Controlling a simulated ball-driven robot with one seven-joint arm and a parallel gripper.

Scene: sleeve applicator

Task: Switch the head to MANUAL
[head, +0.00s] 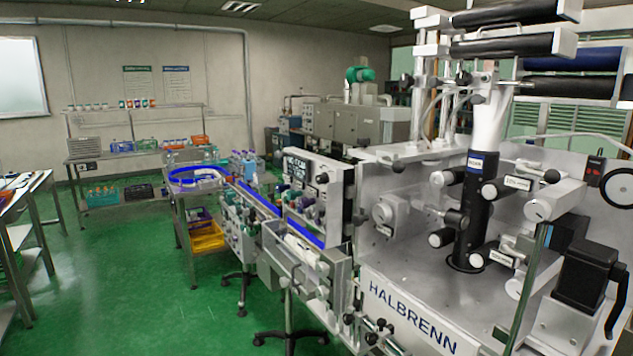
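The sleeve applicator (385,282), a grey metal machine lettered HALBRENN, fills the right side of the head view. A dark upright cylinder (468,228) with a white upper part and a small blue label (475,165) stands on its face, with white-ended rollers around it. A small dark box with red lit digits (594,168) is at the upper right. A panel (322,178) with a dark display and knobs stands left of the machine. No switch marked MANUAL can be read at this size. My gripper is not in view.
A conveyor (262,203) with blue rails runs from the machine to a round table (195,180). Shelves with bins (137,151) stand at the back wall. A workbench edge (30,190) is at the far left. The green floor (120,280) at left is clear.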

